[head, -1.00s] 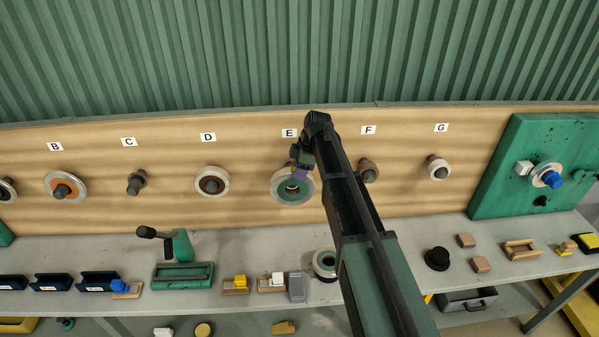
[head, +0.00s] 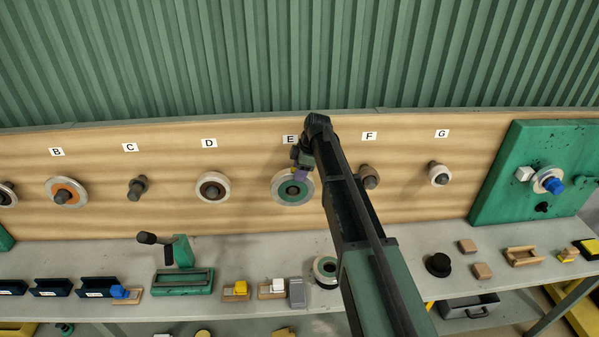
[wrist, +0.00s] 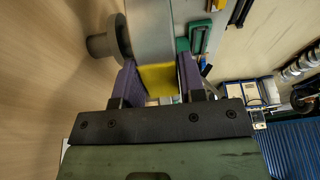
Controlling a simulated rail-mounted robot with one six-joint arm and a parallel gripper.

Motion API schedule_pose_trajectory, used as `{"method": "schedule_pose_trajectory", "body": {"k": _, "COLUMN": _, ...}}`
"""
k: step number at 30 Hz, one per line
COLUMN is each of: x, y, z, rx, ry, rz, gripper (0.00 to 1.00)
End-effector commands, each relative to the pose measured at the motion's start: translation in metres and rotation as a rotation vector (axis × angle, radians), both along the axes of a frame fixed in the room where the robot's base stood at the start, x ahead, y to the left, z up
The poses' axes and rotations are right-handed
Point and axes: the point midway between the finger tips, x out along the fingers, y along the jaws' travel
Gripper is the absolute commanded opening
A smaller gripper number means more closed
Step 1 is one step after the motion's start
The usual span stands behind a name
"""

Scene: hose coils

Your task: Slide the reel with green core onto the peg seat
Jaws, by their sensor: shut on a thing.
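The reel with green core (head: 281,198) has a pale grey rim and hangs at the board position labelled E. A dark peg (head: 293,190) shows in its centre hole, so the reel looks to be around the peg. How deep it sits cannot be told. My gripper (head: 301,172) is at the reel's upper right edge. In the wrist view, the purple fingers of my gripper (wrist: 158,82) are shut on the reel's rim (wrist: 150,28), with a yellow patch (wrist: 158,78) between them. A grey flanged peg (wrist: 103,45) shows left of the rim.
Peg F (head: 369,177) stands close right of my arm. Peg D (head: 212,187) to the left carries a white-rimmed reel. Below, the bench (head: 225,312) holds a green tool (head: 183,280), another reel (head: 325,270) and small blocks. A green panel (head: 510,165) stands at right.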

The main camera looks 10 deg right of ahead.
Motion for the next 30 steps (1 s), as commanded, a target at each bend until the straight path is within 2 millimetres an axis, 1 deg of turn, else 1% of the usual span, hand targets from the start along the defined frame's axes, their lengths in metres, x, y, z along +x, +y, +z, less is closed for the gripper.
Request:
{"method": "schedule_pose_trajectory", "body": {"k": 16, "x": 0.001, "y": 0.0, "z": 0.001, "rx": 0.001, "ry": 0.0, "rz": 0.0, "gripper": 0.0}}
{"method": "schedule_pose_trajectory", "body": {"k": 30, "x": 0.015, "y": -0.002, "z": 0.001, "rx": 0.001, "ry": 0.0, "rz": 0.0, "gripper": 0.0}}
